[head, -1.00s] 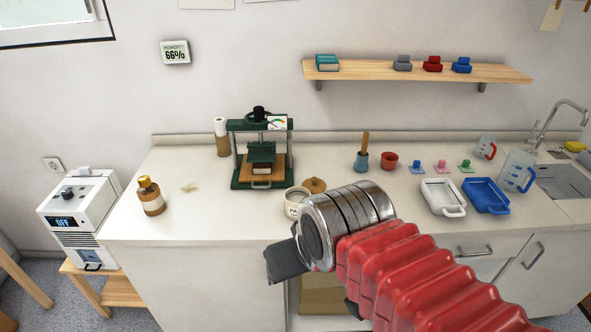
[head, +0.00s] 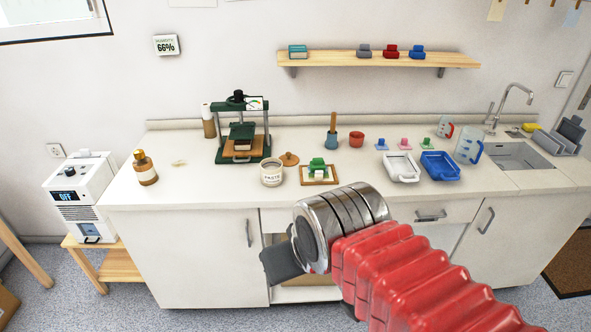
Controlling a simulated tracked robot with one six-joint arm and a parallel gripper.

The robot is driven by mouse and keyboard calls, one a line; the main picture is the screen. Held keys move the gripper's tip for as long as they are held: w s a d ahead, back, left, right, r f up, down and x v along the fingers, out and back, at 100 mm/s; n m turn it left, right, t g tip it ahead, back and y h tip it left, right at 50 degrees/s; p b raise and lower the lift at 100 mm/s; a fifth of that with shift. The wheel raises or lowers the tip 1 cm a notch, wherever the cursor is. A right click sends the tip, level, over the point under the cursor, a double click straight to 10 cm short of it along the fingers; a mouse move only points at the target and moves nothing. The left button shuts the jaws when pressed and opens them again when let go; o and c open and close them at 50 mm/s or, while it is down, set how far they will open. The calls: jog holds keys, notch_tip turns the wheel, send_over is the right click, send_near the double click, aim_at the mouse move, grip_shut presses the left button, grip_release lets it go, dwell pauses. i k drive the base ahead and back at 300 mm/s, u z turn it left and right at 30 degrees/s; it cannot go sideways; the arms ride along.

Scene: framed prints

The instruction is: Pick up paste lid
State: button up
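The paste lid (head: 289,159) is a round brown disc with a small knob. It lies on the white counter, just behind and to the right of the paste jar (head: 271,173). The jar is white with a printed label and looks open at the top. My gripper (head: 281,264) appears low in the head view, in front of the counter, below and apart from the lid. Only a dark finger part shows past the metal wrist, so its opening is hidden.
A green press (head: 242,135) stands behind the jar. A small wooden frame with a green block (head: 318,172) sits right of the jar. White (head: 401,167) and blue (head: 440,166) trays lie farther right. The counter's left front is mostly clear.

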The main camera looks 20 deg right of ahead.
aim_at(288, 160)
jog(key=k, duration=0.65)
jog(key=u, duration=0.65)
jog(key=i, duration=2.2)
jog(key=z, duration=0.75)
